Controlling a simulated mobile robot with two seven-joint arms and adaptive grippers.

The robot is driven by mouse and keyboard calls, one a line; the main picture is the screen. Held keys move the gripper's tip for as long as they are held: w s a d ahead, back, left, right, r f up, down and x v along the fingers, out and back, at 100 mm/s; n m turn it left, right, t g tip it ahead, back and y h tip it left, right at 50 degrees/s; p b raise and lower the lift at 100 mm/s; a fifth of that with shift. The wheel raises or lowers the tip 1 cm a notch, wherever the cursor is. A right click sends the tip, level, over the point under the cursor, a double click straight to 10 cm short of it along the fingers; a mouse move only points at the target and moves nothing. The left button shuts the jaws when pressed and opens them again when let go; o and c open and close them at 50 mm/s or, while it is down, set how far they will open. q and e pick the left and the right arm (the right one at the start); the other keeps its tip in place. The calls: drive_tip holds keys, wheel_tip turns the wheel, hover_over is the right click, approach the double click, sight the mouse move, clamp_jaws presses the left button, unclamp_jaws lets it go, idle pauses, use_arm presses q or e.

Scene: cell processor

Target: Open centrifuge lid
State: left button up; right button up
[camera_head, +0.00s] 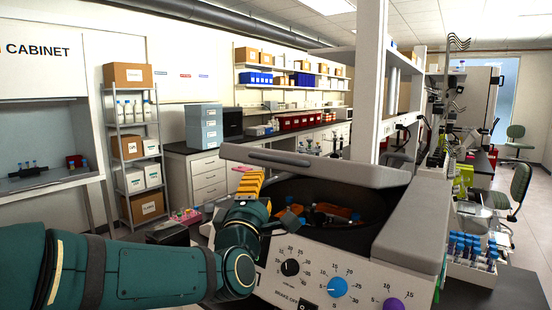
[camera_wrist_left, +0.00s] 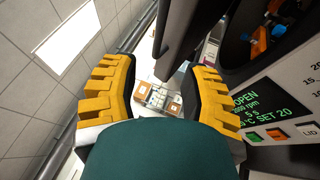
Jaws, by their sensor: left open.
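The centrifuge (camera_head: 300,272) stands in front of me with a white front panel and dials. Its grey lid (camera_head: 330,172) is raised at the back, tilted, and the dark bowl (camera_head: 372,236) below shows, with orange and blue tube parts inside. In the left wrist view the centrifuge's display (camera_wrist_left: 246,102) reads OPEN. My left gripper (camera_head: 250,186) has yellow fingers and is at the left front of the bowl opening, beside the lid's left end. In the left wrist view the gripper (camera_wrist_left: 160,82) is open and empty, and a dark grey edge, apparently the lid (camera_wrist_left: 184,38), passes close to its right finger.
A rack of blue-capped tubes (camera_head: 472,268) stands right of the centrifuge. A pink rack (camera_head: 186,215) is behind my left arm. A white pillar (camera_head: 370,85) rises behind the lid. Shelves with boxes (camera_head: 128,75) stand at the back left.

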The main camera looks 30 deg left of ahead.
sight(271, 160)
use_arm(q)
drive_tip(key=p+x, duration=0.2)
drive_tip(key=x, duration=1.1)
drive_tip(key=shift+w, duration=0.25)
drive_tip(key=shift+o, duration=0.3)
clamp_jaws()
